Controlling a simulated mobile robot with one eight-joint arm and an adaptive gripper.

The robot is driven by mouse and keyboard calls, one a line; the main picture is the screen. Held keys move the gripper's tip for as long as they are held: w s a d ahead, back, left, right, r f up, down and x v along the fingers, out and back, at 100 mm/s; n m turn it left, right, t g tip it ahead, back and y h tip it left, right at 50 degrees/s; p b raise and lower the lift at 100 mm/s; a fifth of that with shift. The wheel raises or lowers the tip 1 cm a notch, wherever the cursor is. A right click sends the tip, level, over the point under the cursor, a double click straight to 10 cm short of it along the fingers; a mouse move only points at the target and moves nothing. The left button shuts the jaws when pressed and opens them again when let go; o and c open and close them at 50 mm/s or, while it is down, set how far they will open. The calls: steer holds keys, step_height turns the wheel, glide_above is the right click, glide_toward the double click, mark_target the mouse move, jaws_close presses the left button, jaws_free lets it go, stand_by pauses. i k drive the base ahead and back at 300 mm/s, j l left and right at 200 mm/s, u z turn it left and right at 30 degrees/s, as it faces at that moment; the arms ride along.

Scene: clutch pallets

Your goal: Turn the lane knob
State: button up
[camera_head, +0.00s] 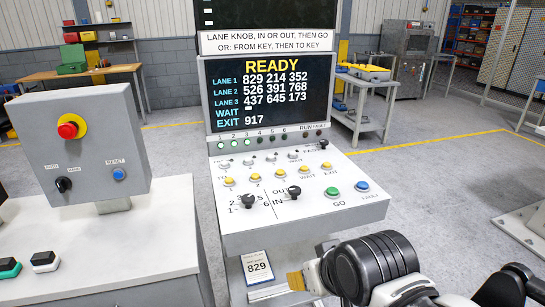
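The lane knob (247,201) is a black knob on the sloped grey control panel (370,208), ringed by printed numbers. Where it points is too small to tell. A second black knob (294,192), marked OUT and IN, sits to its right. My gripper (297,281) is at the bottom of the picture, below the panel's front edge and apart from both knobs. It is seen from behind and partly hidden by my arm, so its opening is unclear. The screen (266,95) reads READY, with lists for lanes 1 to 3, WAIT, and EXIT 917.
Green GO (332,192) and blue (362,186) buttons lie right of the knobs; yellow buttons sit behind them. A card reading 829 (257,267) is below the panel. A grey box with a red emergency button (68,130) stands left.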

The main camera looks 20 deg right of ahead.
mark_target(248, 199)
steer(key=k+j+z, duration=0.1)
steer(key=z, duration=0.25)
steer(key=k+z, duration=0.45)
steer(key=z, duration=0.25)
